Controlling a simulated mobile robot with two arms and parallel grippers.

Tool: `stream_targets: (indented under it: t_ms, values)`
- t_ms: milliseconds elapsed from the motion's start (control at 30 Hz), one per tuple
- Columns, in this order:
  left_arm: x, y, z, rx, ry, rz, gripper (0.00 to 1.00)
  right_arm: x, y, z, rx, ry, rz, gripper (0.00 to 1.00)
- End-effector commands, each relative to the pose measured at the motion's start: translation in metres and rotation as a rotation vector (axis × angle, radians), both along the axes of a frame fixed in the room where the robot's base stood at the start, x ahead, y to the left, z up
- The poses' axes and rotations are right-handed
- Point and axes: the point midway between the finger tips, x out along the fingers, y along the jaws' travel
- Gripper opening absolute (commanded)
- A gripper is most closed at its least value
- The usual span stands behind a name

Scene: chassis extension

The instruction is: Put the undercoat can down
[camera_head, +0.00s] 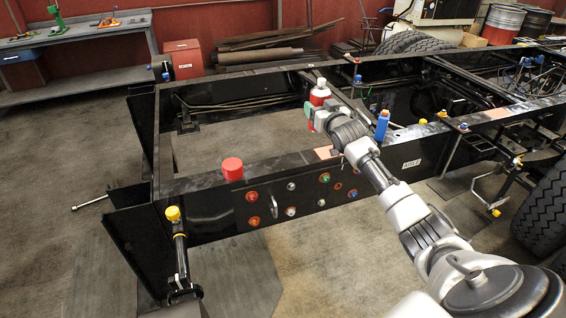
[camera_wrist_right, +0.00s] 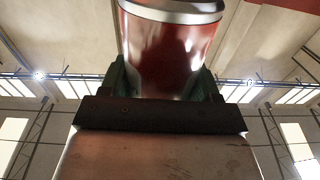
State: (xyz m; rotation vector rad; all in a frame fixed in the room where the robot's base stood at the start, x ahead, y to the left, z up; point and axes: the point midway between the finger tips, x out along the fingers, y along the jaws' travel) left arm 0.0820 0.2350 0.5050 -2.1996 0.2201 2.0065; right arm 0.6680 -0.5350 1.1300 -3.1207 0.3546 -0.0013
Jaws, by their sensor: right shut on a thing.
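The undercoat can (camera_head: 319,93), red with a white top, is in my right gripper (camera_head: 312,118) in the head view, at the black chassis frame (camera_head: 215,188). In the right wrist view the can's red body with a silvery rim (camera_wrist_right: 170,55) sits between the two dark green fingers of the right gripper (camera_wrist_right: 167,82), which are shut on it. The arm partly hides the can's lower part, and I cannot tell whether it touches the frame. My left gripper is not in view.
A red cylinder (camera_head: 232,169) stands on the near rail. A blue bottle (camera_head: 382,125) stands on the rail right of my arm. Yellow-capped fittings (camera_head: 173,213) stick out at the front. A workbench (camera_head: 75,38) and red box (camera_head: 183,59) stand behind, with open floor at left.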

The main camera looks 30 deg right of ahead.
Motion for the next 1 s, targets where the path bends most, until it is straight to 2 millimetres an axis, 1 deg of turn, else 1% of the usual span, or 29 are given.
stream_targets:
  t_ms: [67, 133, 400, 500, 600, 700, 833, 1000]
  values:
    - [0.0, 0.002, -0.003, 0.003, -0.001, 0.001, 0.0, 0.002, -0.001, 0.001, 0.001, -0.003, -0.006, 0.29]
    - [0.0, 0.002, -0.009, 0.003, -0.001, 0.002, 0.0, 0.004, 0.007, -0.006, 0.004, -0.002, -0.007, 0.29]
    - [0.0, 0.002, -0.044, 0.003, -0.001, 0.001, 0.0, 0.021, 0.066, -0.046, 0.005, -0.004, -0.006, 0.29]
    - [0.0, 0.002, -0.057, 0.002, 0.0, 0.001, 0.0, 0.026, 0.085, -0.057, 0.003, -0.005, -0.006, 0.29]
    - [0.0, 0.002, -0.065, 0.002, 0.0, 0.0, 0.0, 0.029, 0.098, -0.063, 0.001, -0.004, -0.007, 0.29]
    - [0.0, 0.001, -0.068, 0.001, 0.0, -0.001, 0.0, 0.031, 0.105, -0.065, -0.001, -0.003, -0.009, 0.29]
    - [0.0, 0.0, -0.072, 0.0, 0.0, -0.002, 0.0, 0.032, 0.106, -0.07, -0.001, -0.002, -0.009, 0.29]
    - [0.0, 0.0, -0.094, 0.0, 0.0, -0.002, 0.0, 0.032, 0.106, -0.094, -0.001, -0.001, -0.009, 0.29]
